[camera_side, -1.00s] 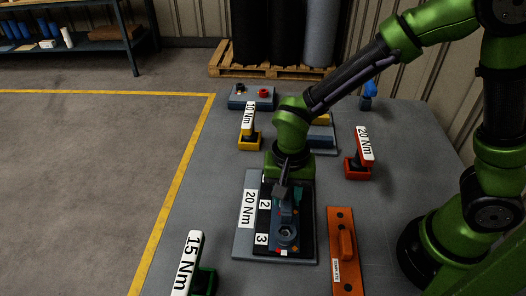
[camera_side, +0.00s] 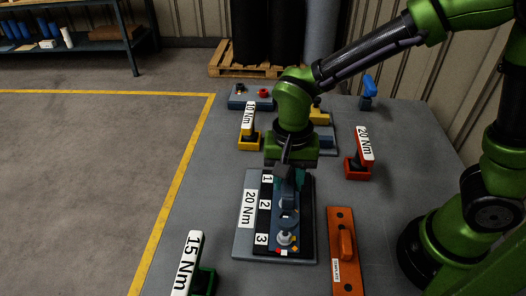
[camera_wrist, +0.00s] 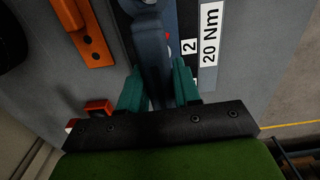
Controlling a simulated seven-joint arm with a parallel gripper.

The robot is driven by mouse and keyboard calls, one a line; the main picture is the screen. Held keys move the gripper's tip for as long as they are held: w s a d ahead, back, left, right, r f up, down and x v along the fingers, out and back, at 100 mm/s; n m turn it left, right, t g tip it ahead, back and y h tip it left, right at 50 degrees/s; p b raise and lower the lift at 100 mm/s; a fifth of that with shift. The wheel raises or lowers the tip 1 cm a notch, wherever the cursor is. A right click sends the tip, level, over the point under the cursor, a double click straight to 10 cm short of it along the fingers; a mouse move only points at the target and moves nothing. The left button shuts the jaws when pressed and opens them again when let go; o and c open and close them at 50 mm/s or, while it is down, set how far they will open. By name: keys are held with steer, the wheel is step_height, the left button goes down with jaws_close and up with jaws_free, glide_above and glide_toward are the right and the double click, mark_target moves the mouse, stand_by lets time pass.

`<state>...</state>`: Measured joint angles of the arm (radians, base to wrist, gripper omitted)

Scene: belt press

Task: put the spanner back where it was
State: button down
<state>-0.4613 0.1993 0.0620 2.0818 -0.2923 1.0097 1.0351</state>
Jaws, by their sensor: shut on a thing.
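My gripper (camera_side: 288,172) points down over the fixture, a dark block with a strip marked 1, 2, 3 (camera_side: 265,205) on a grey plate (camera_side: 247,245). Its teal fingers (camera_wrist: 158,88) are shut on a slate-blue tool (camera_wrist: 150,45), seemingly the spanner, which also shows in the side view (camera_side: 288,197). The tool's lower end is above the fixture, apart from or near it; I cannot tell which. A pale round fitting (camera_side: 285,238) shows beside number 3. The plate's label (camera_side: 248,209) reads 20 Nm.
Upright labelled tools stand around: 10 Nm in a yellow holder (camera_side: 249,142), 20 Nm in a red one (camera_side: 359,168), 15 Nm in a green one (camera_side: 205,281). An orange template board (camera_side: 343,275) lies right of the fixture. A blue item (camera_side: 369,92) stands at the back right.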

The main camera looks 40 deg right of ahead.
steer(key=shift+r, duration=0.4)
